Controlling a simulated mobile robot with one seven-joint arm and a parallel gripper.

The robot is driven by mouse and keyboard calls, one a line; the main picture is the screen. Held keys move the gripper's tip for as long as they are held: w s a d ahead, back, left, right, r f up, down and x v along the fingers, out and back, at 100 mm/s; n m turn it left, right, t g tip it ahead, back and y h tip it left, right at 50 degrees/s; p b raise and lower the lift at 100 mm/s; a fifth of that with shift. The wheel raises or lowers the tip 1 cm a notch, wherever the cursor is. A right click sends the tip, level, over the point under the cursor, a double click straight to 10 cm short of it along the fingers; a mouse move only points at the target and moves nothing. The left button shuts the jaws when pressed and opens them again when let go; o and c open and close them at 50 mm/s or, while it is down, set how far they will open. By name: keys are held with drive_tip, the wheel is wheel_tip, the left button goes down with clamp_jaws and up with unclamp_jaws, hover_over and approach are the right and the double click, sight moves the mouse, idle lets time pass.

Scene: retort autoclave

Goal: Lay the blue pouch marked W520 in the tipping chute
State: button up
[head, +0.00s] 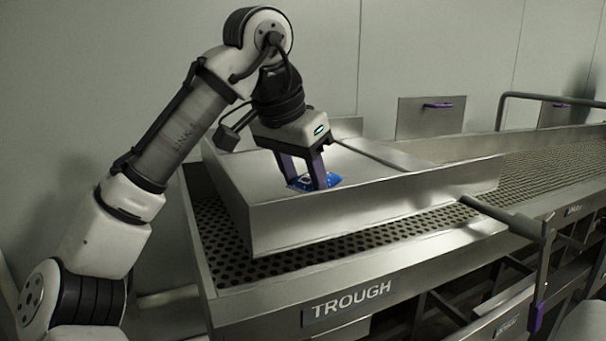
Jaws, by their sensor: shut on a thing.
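The blue pouch (331,181) is in my gripper (304,182), low inside the open metal tray-like chute (370,206). My gripper points down with its two fingers shut on the pouch. The pouch shows between and beside the fingertips. Its marking is too small to read. The chute's front wall stands just in front of the pouch and hides its lower edge, so I cannot tell whether the pouch touches the chute floor.
The chute sits over a perforated trough (215,225) labelled TROUGH. A lever with a purple grip (537,314) stands at the right front. A mesh conveyor-like bed (545,172) runs off to the right. A panel with a purple handle (438,105) is on the back wall.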

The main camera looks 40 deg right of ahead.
drive_tip(key=shift+f+b, duration=0.3)
drive_tip(key=shift+f, duration=0.4)
drive_tip(key=o, duration=1.1)
drive_tip(key=shift+r, duration=0.1)
drive_tip(key=shift+o, duration=0.2)
drive_tip(key=w+v, duration=0.1)
drive_tip(key=v, duration=1.2)
drive_tip(key=shift+s+r+p, duration=0.4)
drive_tip(key=shift+s, duration=0.1)
